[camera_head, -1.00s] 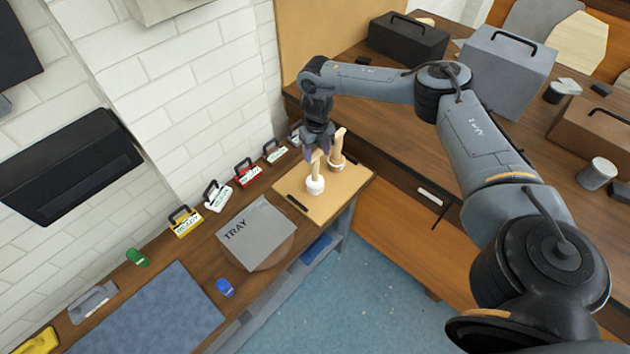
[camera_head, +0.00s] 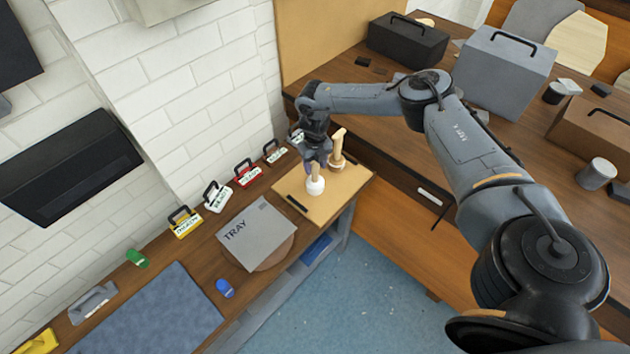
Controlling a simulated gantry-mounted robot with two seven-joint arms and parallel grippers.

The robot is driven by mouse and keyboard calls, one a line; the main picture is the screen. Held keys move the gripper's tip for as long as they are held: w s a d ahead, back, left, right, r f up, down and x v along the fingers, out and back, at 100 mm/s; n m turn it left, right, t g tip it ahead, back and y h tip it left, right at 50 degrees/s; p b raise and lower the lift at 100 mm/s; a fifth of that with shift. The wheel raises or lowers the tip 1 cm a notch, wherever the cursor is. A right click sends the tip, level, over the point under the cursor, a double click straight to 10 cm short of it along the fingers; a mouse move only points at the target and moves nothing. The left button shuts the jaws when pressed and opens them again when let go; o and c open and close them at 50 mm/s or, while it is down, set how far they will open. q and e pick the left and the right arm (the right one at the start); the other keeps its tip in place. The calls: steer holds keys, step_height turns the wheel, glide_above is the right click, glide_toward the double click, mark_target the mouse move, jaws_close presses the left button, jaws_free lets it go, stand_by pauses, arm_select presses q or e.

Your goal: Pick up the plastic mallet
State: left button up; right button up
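The plastic mallet (camera_head: 316,187) has a white head and a light wooden handle that points up. It stands head down on the tan board at the far end of the bench. A second, wooden-headed mallet (camera_head: 337,150) stands just behind it to the right. My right gripper (camera_head: 315,168) is down at the white mallet's handle, with the fingers beside the handle and the upper part of the handle hidden by the gripper. The fingers are too small and covered to show whether they grip it. My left gripper is not in view.
The tan board (camera_head: 345,188) holds both mallets and a dark strip (camera_head: 297,203). A grey tray (camera_head: 262,235) lies nearer on the bench. Several small labelled boxes, such as a red one (camera_head: 247,173), line the wall. A wooden bench (camera_head: 400,150) stands to the right.

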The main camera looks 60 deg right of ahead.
jaws_close()
steer(key=shift+r, duration=0.2)
